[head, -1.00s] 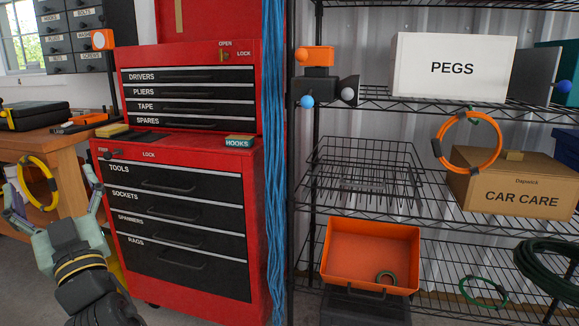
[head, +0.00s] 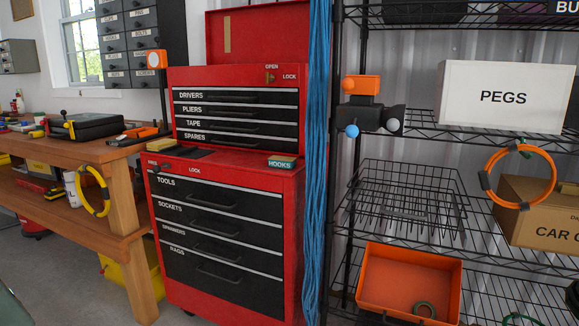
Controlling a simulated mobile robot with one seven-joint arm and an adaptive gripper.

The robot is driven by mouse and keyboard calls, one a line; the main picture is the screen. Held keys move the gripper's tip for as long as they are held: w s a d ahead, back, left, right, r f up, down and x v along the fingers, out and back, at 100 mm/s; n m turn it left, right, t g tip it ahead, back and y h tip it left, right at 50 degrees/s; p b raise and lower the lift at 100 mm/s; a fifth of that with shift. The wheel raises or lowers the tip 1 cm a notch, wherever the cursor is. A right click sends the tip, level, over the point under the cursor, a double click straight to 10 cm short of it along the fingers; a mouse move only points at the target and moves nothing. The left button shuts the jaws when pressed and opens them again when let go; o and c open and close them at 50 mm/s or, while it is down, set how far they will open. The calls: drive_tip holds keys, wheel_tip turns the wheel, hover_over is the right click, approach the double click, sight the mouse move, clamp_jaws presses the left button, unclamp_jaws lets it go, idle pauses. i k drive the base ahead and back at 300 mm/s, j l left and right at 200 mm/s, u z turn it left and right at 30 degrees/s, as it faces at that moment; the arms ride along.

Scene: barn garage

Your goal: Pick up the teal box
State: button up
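A small teal box (head: 282,162) marked HOOKS lies on the top of the lower red tool chest, near its right front corner. It stands in front of the upper drawer unit and close to the hanging blue ropes. Nothing touches it from above. My gripper is not in this view; only a grey-green sliver, which may be part of my arm, shows at the lower left edge.
The red tool chest (head: 223,243) has shut black drawers. Blue ropes (head: 320,170) hang at its right. A wire shelf (head: 385,205) holds a white PEGS box (head: 503,97) and an orange bin (head: 408,280). A wooden workbench (head: 112,160) stands at left.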

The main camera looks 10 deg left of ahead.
sight(281, 162)
drive_tip(key=i+l, duration=0.3)
drive_tip(key=i, duration=0.25)
drive_tip(key=i+l+u, duration=0.15)
drive_tip(key=i+l, duration=0.2)
drive_tip(key=i, duration=0.25)
